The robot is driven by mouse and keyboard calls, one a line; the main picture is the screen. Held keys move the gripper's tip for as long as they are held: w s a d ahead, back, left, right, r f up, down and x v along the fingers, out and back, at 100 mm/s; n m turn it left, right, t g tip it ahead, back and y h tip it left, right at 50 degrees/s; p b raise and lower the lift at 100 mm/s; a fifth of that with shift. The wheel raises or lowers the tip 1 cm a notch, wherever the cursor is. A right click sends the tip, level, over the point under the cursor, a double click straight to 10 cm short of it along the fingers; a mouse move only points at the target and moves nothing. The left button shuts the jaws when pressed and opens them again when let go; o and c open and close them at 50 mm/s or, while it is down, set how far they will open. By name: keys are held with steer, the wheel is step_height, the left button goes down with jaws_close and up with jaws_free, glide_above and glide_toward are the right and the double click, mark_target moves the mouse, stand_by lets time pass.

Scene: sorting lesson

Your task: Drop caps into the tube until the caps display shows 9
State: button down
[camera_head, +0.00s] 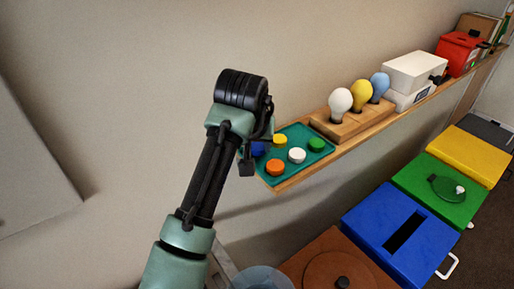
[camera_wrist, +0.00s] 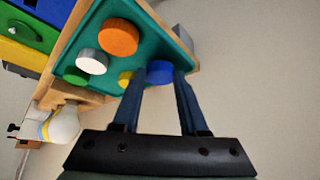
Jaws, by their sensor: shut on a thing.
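A green tray (camera_head: 294,172) on the wall shelf holds several coloured caps: orange (camera_head: 276,167), white (camera_head: 297,155), green (camera_head: 316,144) and yellow (camera_head: 280,139). A blue cap (camera_head: 258,149) at the tray's left side is partly covered by my arm. In the wrist view, my gripper (camera_wrist: 159,82) is shut on the blue cap (camera_wrist: 160,70), its two blue fingers on either side of it. The cap is at the tray's edge; I cannot tell if it still touches the tray. I cannot make out a tube or a caps display in either view.
A wooden holder (camera_head: 350,122) with three bulbs, white boxes (camera_head: 414,72) and a red box (camera_head: 458,53) stand further along the shelf. Below are blue (camera_head: 376,222), green (camera_head: 420,181) and yellow (camera_head: 470,156) bins, a brown lidded box (camera_head: 318,248) and a clear round container (camera_head: 262,279).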

mark_target(257, 150)
step_height(257, 150, up, 9)
steer(key=b, duration=0.1)
steer(key=shift+b, duration=0.3)
